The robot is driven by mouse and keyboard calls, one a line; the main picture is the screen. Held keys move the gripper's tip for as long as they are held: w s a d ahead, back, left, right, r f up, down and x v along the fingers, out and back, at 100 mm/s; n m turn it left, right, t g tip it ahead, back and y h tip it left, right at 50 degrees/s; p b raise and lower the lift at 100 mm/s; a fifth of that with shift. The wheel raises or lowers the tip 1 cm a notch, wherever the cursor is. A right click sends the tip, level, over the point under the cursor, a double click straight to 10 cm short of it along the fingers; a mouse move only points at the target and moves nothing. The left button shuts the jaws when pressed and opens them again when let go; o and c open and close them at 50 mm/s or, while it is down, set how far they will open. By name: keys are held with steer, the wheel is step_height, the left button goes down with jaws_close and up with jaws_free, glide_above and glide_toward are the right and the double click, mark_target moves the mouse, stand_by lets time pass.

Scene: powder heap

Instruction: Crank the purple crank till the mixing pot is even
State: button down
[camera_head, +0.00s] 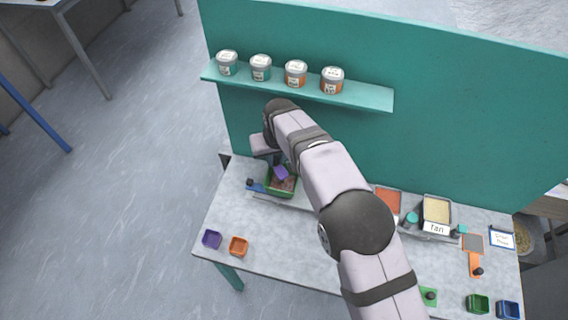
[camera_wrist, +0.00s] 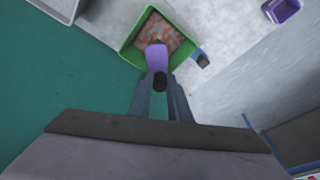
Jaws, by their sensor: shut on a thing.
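The green square mixing pot (camera_head: 280,194) stands at the back left of the table, below the shelf. In the wrist view the pot (camera_wrist: 131,36) holds powder (camera_wrist: 157,25) with mottled pale and orange-red patches. The purple crank (camera_wrist: 157,56) reaches over the pot; it also shows in the head view (camera_head: 281,173). My gripper (camera_wrist: 160,80) is shut on the crank's dark knob at the pot's edge nearest my wrist. My arm hides part of the table in the head view.
Several lidded jars (camera_head: 295,73) stand on the teal shelf (camera_head: 350,97). Small purple (camera_head: 212,239) and orange (camera_head: 238,246) cups sit front left. A tan powder bin (camera_head: 437,209) and a red powder bin (camera_head: 388,199) are right of my arm. Green (camera_head: 477,304) and blue (camera_head: 508,310) cups stand front right.

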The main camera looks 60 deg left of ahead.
steer(key=c, duration=1.8)
jaws_free()
steer(key=shift+o, duration=0.2)
steer(key=shift+r, duration=0.15)
steer(key=shift+s+r+p, duration=0.1)
steer(key=shift+r+p, duration=2.25)
steer(key=shift+r, duration=1.3)
